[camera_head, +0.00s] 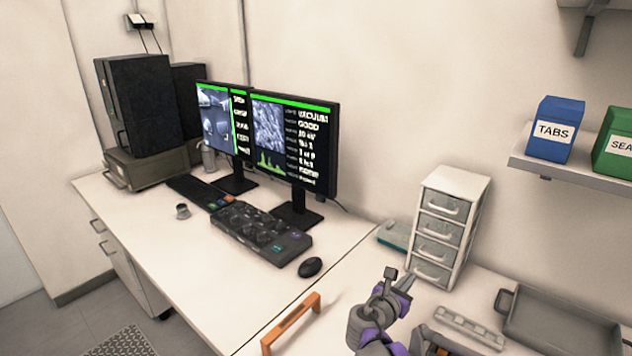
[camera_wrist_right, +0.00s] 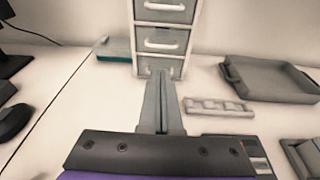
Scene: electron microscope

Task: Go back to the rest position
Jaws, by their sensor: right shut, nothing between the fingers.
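My right gripper (camera_head: 401,282) is above the right-hand desk, in front of the small white drawer unit (camera_head: 450,226). In the right wrist view its two fingers (camera_wrist_right: 161,103) lie together, shut with nothing between them, pointing toward the drawer unit (camera_wrist_right: 163,36). My right arm comes in from the bottom of the head view in grey and purple. My left gripper is not in view.
A grey tray (camera_head: 560,325) and a pale slotted holder (camera_head: 470,327) lie right of the gripper. An orange handle (camera_head: 291,323) stands to its left. Monitors (camera_head: 295,140), a control panel (camera_head: 262,232) and a mouse (camera_head: 310,267) occupy the left desk. A shelf (camera_head: 570,170) holds boxes.

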